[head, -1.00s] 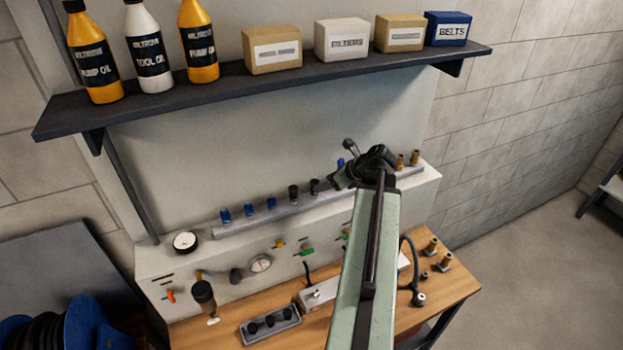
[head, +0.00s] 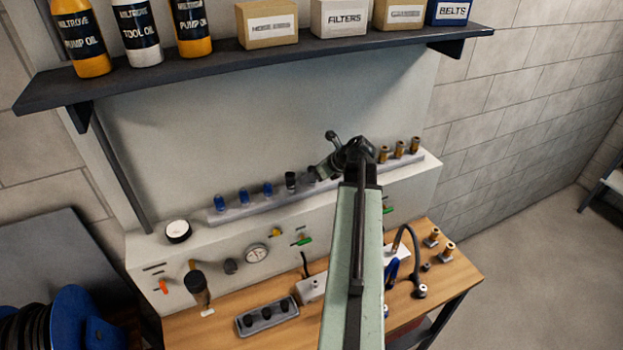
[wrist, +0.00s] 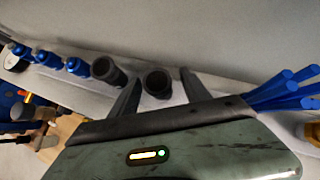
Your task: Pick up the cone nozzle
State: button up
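A row of small fittings stands upright on a grey rail (head: 225,215); I cannot tell for sure which is the cone nozzle. Several blue ones (head: 243,196) are at the left, then black ones, then brass ones (head: 400,149) at the right. One black fitting (head: 291,181) stands clear left of my gripper (head: 318,172); in the wrist view it is left of the left finger (wrist: 108,71). In the wrist view my gripper (wrist: 163,80) is open, with another dark, hollow-topped black fitting (wrist: 157,83) between its fingers. I cannot tell whether the fingers touch it.
A blue pronged piece (wrist: 288,90) is close right of my gripper in the wrist view. A shelf (head: 250,68) with bottles and boxes overhangs the rail. Gauges and valves cover the panel below. The wooden bench (head: 428,280) holds a grey tray (head: 267,318), a hose and brass fittings.

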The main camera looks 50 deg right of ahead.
grip_shut()
